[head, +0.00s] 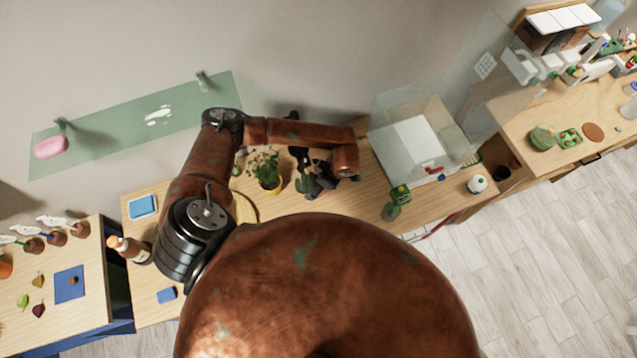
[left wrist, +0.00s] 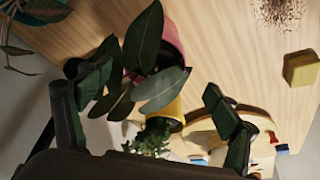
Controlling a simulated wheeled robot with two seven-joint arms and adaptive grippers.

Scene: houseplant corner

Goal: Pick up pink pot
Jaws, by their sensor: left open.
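The pink pot (left wrist: 168,42) shows in the left wrist view, tipped or seen at an angle, with large dark green leaves (left wrist: 146,40) covering part of it. My left gripper (left wrist: 158,82) is open, with one finger on each side of the leaves and nothing clearly held between them. In the head view my left gripper (head: 312,176) hangs over the table beside broad leaves (head: 305,184); the pink pot itself is hidden there. Contact between fingers and plant cannot be told. My right gripper is not in view.
A yellow pot (left wrist: 175,108) with a leafy plant (head: 265,166) stands close beside the pink pot. A clear-walled box (head: 412,140) stands to the right, a brown bottle (head: 131,249) to the left.

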